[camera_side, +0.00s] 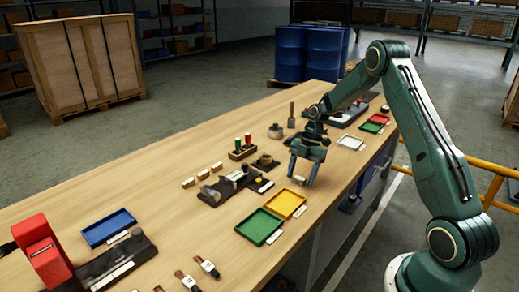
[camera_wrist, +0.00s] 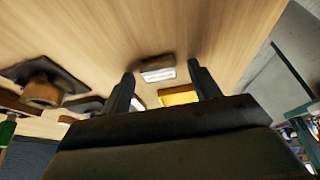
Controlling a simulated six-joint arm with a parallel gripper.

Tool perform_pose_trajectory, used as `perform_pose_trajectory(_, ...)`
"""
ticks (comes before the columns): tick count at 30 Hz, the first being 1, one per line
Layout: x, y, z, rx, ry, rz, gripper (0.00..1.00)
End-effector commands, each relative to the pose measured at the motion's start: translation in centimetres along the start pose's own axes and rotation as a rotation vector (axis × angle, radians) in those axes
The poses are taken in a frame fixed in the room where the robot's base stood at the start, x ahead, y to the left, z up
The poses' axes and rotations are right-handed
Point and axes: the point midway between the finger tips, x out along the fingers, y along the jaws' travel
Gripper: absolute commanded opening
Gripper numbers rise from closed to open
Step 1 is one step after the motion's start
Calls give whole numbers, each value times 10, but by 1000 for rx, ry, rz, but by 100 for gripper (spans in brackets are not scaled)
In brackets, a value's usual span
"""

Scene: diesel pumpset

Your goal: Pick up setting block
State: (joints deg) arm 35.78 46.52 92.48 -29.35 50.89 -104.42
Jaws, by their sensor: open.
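My gripper (camera_side: 301,180) is open and points down over the bench, just behind the yellow tray. In the wrist view its two fingers (camera_wrist: 161,72) stand apart. A small brownish block with a white label (camera_wrist: 158,70), which looks like the setting block, shows between and beyond the fingertips. A small pale piece of it shows between the fingers in the side view (camera_side: 299,179). The fingers do not visibly touch it, and I cannot tell the exact height gap.
The yellow tray (camera_side: 286,204) and green tray (camera_side: 259,226) lie in front of the gripper. A dark fixture (camera_side: 228,186) is to the left, near a holder with red and green pieces (camera_side: 242,150). The white tray (camera_side: 351,142) is behind right.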

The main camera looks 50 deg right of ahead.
Motion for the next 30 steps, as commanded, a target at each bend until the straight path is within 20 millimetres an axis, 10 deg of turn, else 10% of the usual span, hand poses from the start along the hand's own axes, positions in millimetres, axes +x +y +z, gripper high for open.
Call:
perform_pose_trajectory(14, 0, 0, 0, 0, 0, 1, 62)
perform_pose_trajectory(22, 0, 0, 0, 0, 0, 1, 13)
perform_pose_trajectory(30, 0, 0, 0, -1, -1, 1, 10)
